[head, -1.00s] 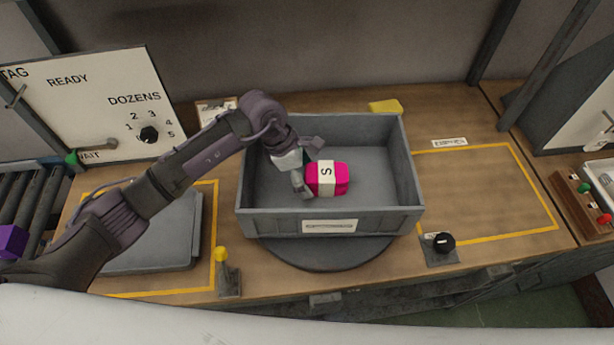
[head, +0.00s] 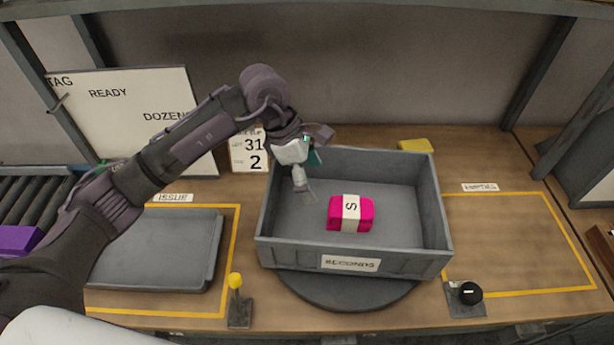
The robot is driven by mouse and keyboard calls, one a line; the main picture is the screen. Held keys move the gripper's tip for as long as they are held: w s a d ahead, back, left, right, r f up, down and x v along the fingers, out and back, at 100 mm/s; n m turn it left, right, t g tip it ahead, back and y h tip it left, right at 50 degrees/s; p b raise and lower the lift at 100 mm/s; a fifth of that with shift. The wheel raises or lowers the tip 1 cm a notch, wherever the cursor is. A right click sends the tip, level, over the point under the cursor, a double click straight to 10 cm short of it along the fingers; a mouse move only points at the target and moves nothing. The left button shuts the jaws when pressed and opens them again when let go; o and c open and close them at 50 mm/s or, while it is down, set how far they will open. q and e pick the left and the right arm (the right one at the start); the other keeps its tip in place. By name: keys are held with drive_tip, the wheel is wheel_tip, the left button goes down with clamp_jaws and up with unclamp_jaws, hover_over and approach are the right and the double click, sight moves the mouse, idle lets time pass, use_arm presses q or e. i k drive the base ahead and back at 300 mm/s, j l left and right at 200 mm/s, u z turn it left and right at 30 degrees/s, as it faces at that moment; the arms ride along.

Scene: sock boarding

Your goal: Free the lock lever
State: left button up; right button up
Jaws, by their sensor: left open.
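A small lever with a yellow knob (head: 235,281) stands upright on a grey base at the table's front edge, left of the turntable; I take it for the lock lever. A pink bundle with a white S band (head: 350,213) lies on the crate floor. My left gripper (head: 308,180) is open over the left part of the crate, above and left of the bundle and apart from it. My right gripper is out of view.
A black knob (head: 470,293) on a plate stands at the front right. The yellow-outlined EMPTIES area (head: 520,240) is bare. A grey tray (head: 155,250) lies in the ISSUE area. A yellow block (head: 415,145) lies behind the crate.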

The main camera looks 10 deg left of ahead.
sight(234, 279)
drive_tip(key=u, duration=1.05)
